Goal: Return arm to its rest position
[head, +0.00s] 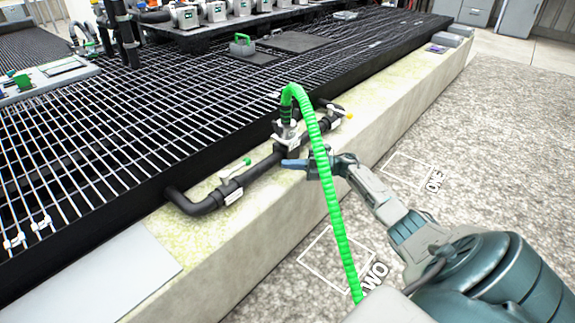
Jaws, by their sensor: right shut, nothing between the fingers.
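My right arm comes in from the lower right. Its gripper (300,166) is shut and empty, beside the black pipe manifold (262,170) on the concrete ledge. A green corrugated hose (333,200) arches up from a fitting on the manifold and runs down past the ledge to the lower edge of the picture. The hose passes in front of part of the gripper; I cannot tell whether they touch. My left gripper is not in view.
A black metal grating (130,125) lies left of the concrete ledge (395,110). Gravel floor (480,150) with painted squares lies open on the right. Pumps (187,17) stand at the back.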

